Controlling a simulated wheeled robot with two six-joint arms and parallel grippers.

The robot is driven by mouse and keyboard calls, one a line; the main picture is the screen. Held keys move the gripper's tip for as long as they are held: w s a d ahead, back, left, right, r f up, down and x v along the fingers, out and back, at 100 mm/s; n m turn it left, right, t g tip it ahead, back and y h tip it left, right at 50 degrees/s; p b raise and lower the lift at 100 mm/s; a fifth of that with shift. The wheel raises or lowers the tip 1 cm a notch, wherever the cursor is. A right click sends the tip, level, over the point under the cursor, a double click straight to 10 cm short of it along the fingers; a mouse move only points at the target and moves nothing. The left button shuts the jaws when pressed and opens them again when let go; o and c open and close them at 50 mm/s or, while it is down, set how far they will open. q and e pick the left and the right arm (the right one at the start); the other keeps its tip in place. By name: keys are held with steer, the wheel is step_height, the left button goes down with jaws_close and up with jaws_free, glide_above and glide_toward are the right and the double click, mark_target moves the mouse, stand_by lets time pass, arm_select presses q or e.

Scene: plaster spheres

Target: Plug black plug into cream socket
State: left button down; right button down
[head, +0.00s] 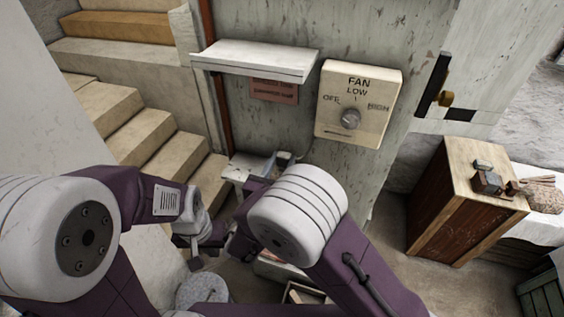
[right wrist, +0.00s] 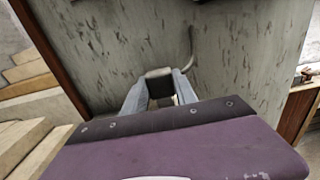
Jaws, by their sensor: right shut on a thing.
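My right gripper (right wrist: 160,92) is shut on the black plug (right wrist: 160,88), which shows between its grey fingers in the right wrist view. A cream block (right wrist: 158,72) shows right beyond the plug and may be the cream socket; I cannot tell whether the plug is in it. A pale cord (right wrist: 190,47) curves up along the wall beside the right finger. In the head view my right arm mostly hides the right gripper, below the wall shelf near a pale surface (head: 240,167). My left gripper (head: 193,250) hangs low, left of the right arm, with its jaw opening unclear.
A cream fan switch box (head: 360,100) with a round knob is on the worn wall. A white shelf (head: 255,60) juts out above a reddish sign (head: 274,90). Stairs (head: 150,130) rise at left. A wooden cabinet (head: 465,200) stands at right with small items on top.

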steer(key=shift+f+b, duration=0.65)
steer(key=shift+f, duration=0.2)
steer(key=c, duration=0.9)
jaws_free()
steer(key=shift+r, duration=0.15)
steer(key=shift+r+p, duration=1.65)
steer(key=shift+r, duration=0.3)
